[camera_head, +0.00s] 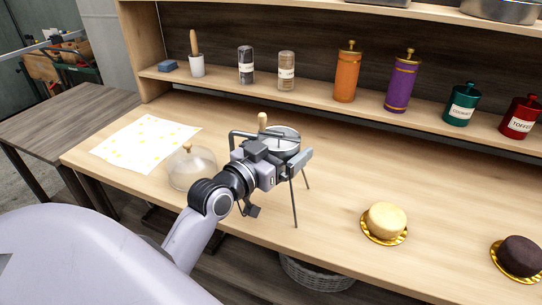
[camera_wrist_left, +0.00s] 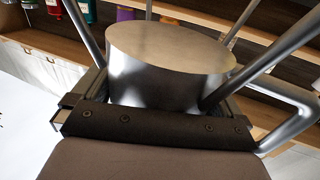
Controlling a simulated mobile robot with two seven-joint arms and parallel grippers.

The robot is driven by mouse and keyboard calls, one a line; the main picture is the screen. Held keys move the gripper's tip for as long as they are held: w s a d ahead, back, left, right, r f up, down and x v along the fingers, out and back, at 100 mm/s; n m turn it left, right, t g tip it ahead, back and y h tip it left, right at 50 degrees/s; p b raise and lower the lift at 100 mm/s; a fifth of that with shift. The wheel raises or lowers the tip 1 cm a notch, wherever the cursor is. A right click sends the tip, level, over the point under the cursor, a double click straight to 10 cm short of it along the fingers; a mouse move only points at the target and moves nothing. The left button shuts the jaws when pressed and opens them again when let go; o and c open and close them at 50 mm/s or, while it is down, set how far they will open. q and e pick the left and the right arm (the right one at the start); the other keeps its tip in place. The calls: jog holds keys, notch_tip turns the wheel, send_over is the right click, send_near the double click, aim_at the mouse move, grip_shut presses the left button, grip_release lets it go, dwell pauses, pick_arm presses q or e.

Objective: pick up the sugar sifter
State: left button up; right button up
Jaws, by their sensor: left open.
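The sugar sifter appears to be the round metal vessel (camera_head: 284,134) on thin legs at the middle of the counter, with a bent metal handle on its left. A wooden knob shows behind it. My left gripper (camera_head: 283,157) is at its near side and partly covers it. In the left wrist view the metal body (camera_wrist_left: 160,85), with a pale flat top, sits close in front of my open left gripper (camera_wrist_left: 155,105), between its fingers. Metal rods pass on both sides. Whether the fingers touch the body, I cannot tell. My right gripper is not in view.
A glass dome (camera_head: 192,170) stands just left of my left arm, near a spotted sheet (camera_head: 147,142). A pale cake (camera_head: 386,220) and a dark cake (camera_head: 519,257) sit to the right. Jars and mills line the shelf behind.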

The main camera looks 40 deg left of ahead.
pick_arm(q)
jog(key=c, duration=0.9)
jog(key=shift+r, duration=0.15)
